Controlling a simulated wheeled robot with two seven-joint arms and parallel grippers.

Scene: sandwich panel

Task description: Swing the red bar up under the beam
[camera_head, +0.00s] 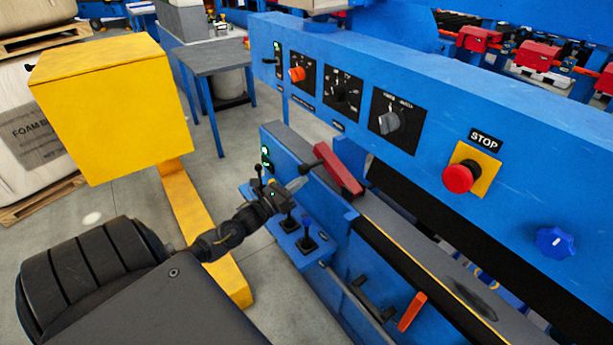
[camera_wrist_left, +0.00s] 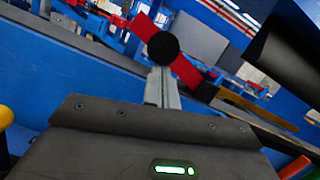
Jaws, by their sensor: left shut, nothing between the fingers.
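The red bar (camera_head: 338,168) sits on the lower blue machine body, slanting below the beam, with a black knob on a short rod at its left end. In the left wrist view the red bar (camera_wrist_left: 186,70) runs diagonally behind the round black knob (camera_wrist_left: 163,46). The blue beam (camera_head: 430,125) crosses above it and carries the dials. My left gripper (camera_head: 300,183) is shut and empty, just below and left of the knob. Its grey fingers (camera_wrist_left: 163,86) point toward the knob in the wrist view; I cannot tell whether they touch it. My right gripper is out of view.
Black joysticks (camera_head: 306,242) stand on a blue ledge below my gripper. An orange lever (camera_head: 412,311) is lower right. The beam has a red stop button (camera_head: 458,178) and a blue knob (camera_head: 555,242). A yellow box (camera_head: 115,100) on a post stands left.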

